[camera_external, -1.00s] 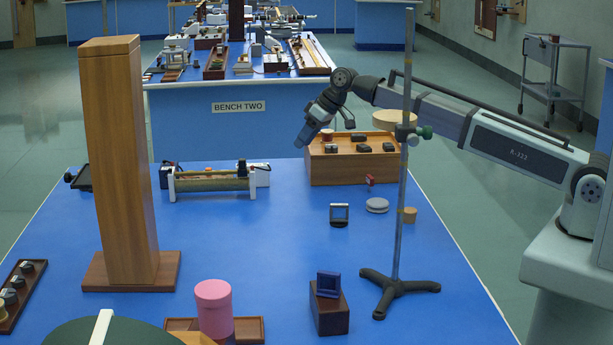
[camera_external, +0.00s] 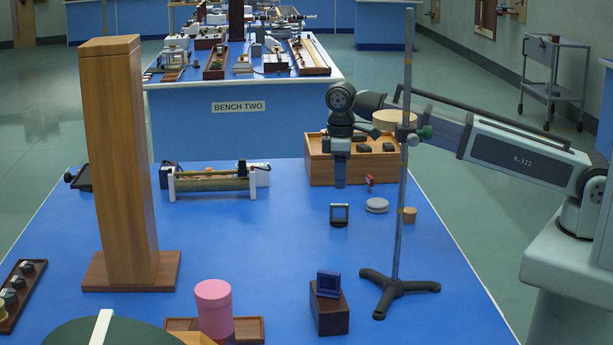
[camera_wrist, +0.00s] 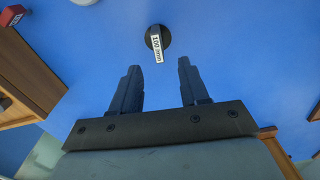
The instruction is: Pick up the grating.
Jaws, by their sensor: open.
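A small square-framed plate on a dark round base, which looks like the grating (camera_external: 339,213), stands upright on the blue bench. In the wrist view the grating (camera_wrist: 156,40) is seen from above, with a white label beginning "100" on its top edge. My gripper (camera_external: 340,186) points down above the bench, just behind the grating in the external view. In the wrist view my gripper (camera_wrist: 158,64) is open and empty, and the grating lies ahead of the gap between the fingertips, apart from them.
A wooden box (camera_external: 318,172) stands behind my gripper. A red piece (camera_external: 370,180), a grey disc (camera_external: 377,205) and a cork-coloured cylinder (camera_external: 409,215) are to the right. A stand's rod (camera_external: 401,220) rises in front. A blue frame (camera_external: 328,284) sits on a dark block (camera_external: 331,314). Bench left of the grating is clear.

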